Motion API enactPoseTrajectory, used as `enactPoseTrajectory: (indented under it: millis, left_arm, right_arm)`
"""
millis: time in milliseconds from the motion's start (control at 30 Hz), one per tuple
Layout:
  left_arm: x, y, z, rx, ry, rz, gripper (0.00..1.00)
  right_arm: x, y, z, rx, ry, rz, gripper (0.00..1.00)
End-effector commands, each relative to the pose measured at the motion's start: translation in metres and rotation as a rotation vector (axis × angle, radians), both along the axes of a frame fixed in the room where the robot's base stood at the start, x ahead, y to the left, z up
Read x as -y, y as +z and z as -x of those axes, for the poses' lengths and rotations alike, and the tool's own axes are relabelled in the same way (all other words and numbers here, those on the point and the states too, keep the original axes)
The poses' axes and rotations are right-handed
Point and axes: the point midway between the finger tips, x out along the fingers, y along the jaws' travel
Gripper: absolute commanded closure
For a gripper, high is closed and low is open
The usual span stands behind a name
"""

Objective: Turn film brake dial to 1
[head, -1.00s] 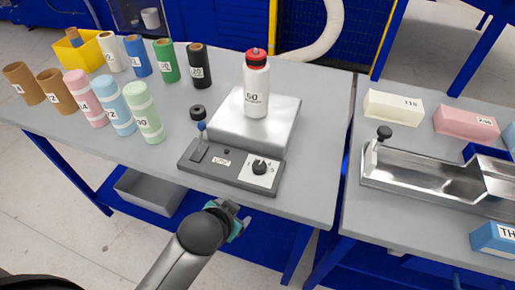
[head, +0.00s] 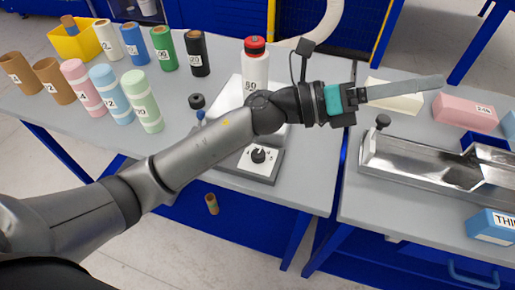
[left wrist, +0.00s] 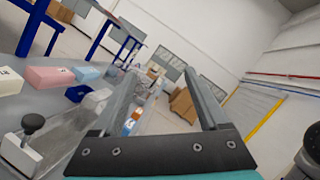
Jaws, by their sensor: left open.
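The film brake dial (head: 258,156) is a black knob on a white, marked plate at the right end of a dark grey control box (head: 233,171). My left forearm passes in front of the box and hides much of it. The number the dial points to is too small to read. My left gripper (head: 438,83) is beyond the dial to the right, reaching over the gap and the right table. Its fingers are apart and empty in the left wrist view (left wrist: 160,78). My right gripper does not show.
A white bottle with a red cap (head: 256,68) stands behind my arm on a pale block. Several labelled rolls (head: 110,92) stand at left by a yellow bin (head: 76,43). A metal trough (head: 420,165) and foam blocks (head: 464,112) lie on the right table. A small brown roll (head: 212,204) shows below the table edge.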

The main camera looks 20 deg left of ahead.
Motion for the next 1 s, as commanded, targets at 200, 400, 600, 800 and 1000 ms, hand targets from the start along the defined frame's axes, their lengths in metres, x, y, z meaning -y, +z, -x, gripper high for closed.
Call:
enactPoseTrajectory:
  millis: [200, 400, 600, 800, 1000]
  left_arm:
    - [0.010, -0.057, 0.029, 0.421, -0.277, -0.491, 0.23]
    - [-0.047, -0.122, 0.017, 0.686, -0.525, -0.986, 0.23]
    - [-0.148, -0.147, -0.019, 0.779, -0.746, -1.470, 0.23]
    - [-0.220, -0.137, -0.039, 0.745, -0.873, -1.752, 0.23]
    - [-0.236, -0.141, -0.042, 0.725, -0.907, -1.810, 0.23]
  right_arm:
    - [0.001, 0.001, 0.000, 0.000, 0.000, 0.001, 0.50]
    - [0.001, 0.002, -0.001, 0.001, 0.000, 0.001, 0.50]
    - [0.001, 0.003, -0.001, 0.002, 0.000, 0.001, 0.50]
    - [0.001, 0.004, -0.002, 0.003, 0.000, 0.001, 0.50]
    - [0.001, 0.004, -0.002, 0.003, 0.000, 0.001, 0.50]
